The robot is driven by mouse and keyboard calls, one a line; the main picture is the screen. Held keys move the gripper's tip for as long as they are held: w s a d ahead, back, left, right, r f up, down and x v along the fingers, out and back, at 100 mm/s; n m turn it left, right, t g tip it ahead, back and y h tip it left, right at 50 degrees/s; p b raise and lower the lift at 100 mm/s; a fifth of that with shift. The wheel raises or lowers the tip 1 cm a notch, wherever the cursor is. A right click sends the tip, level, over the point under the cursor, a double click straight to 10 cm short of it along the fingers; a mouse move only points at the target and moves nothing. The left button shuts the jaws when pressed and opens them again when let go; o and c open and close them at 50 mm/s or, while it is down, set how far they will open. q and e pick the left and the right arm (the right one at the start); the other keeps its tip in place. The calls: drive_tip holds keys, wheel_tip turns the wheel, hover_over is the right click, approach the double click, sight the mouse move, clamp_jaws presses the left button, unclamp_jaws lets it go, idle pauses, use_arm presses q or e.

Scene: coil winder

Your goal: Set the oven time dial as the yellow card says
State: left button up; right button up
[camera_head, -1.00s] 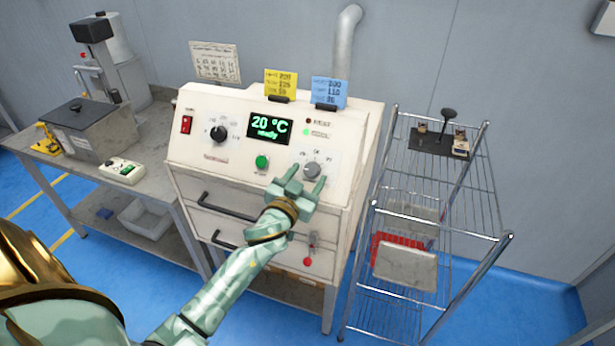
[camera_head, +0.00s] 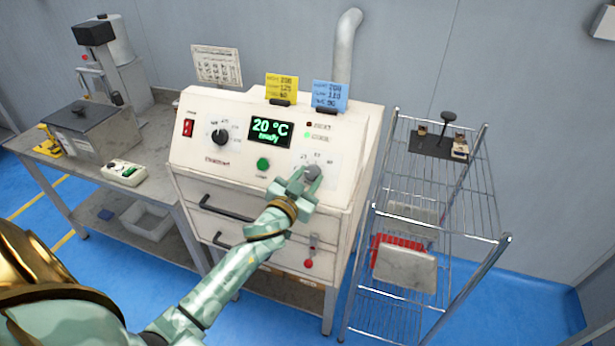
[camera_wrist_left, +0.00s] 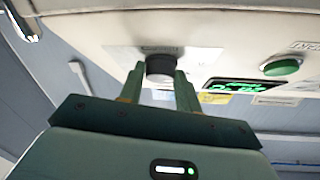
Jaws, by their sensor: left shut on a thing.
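My right gripper is not in view.
A display (camera_head: 270,131) reads 20 °C, ready. A blue card (camera_head: 330,94) stands beside the yellow one. A green button (camera_head: 263,164) and red switch (camera_head: 188,128) are on the panel. A wire rack (camera_head: 465,200) stands at right, a bench (camera_head: 165,185) at left.

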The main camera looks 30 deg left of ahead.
use_arm(q)
drive_tip(key=m+g+h+p, duration=0.1)
drive_tip(key=m+h+p, duration=0.1)
drive_tip(key=m+p, duration=0.1)
drive_tip(key=m+g+h+p, duration=0.1)
drive_tip(key=m+h+p, duration=0.1)
drive_tip(key=m, duration=0.2)
drive_tip(key=a+r+m+g+h+p, duration=0.1)
drive_tip(key=m+h+p, duration=0.1)
drive_tip(key=m+p, duration=0.1)
drive_tip(key=shift+w+a+m+p, duration=0.1)
drive_tip(key=shift+m+p, duration=0.2)
drive_tip(key=shift+m, duration=0.3)
drive_tip(key=m+g+h+p, duration=0.1)
drive_tip(key=m, duration=0.1)
drive_tip(key=m+g+h+p, duration=0.1)
drive_tip(key=m+p, duration=0.1)
drive_tip(key=m, duration=0.1)
drive_tip(key=shift+w+a+r+g+p, duration=0.2)
drive_tip(key=shift+g+p, duration=0.1)
drive_tip(key=shift+g, duration=0.1)
drive_tip(key=shift+d+m+g+p, duration=0.1)
drive_tip(key=shift+m+g+p, duration=1.3)
drive_tip(key=shift+m, duration=0.4)
drive_tip(key=shift+f, duration=0.1)
drive_tip(key=o, duration=1)
drive_tip(key=shift+c, duration=0.2)
